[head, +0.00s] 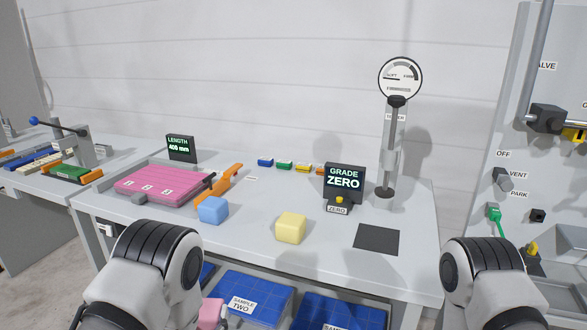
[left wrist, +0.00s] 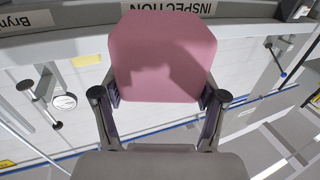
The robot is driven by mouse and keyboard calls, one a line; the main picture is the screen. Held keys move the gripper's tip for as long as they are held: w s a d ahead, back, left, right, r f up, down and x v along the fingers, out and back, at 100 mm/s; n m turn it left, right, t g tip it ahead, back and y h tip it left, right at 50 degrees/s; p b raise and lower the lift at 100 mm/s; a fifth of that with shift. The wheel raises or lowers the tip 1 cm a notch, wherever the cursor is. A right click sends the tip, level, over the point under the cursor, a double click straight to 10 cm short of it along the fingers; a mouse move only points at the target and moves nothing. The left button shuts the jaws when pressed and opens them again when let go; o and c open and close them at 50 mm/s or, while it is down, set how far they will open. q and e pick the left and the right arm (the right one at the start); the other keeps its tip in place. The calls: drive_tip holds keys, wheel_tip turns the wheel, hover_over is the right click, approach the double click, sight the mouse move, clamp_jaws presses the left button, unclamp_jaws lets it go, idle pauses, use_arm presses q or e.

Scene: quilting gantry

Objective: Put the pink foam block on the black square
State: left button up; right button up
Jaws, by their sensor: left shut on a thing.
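The pink foam block (left wrist: 162,55) is held between the fingers of my left gripper (left wrist: 160,97) in the left wrist view. In the head view a part of the block (head: 211,313) shows at the bottom edge, low in front of the table; my left arm covers the rest. My left gripper (head: 223,312) shows only partly there, shut on the block. The black square (head: 377,240) lies flat and bare on the right part of the tabletop, away from the block. My right arm shows at the right, but its gripper is out of the picture.
A yellow block (head: 291,228) and a blue block (head: 213,210) stand on the table left of the square. The grade display (head: 344,182) and the dial gauge stand (head: 390,160) are behind it. Blue sample bins (head: 252,297) sit below the tabletop.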

use_arm(q)
drive_tip(key=s+r, duration=0.2)
drive_tip(key=s, duration=0.1)
drive_tip(key=shift+s, duration=0.3)
idle(0.3)
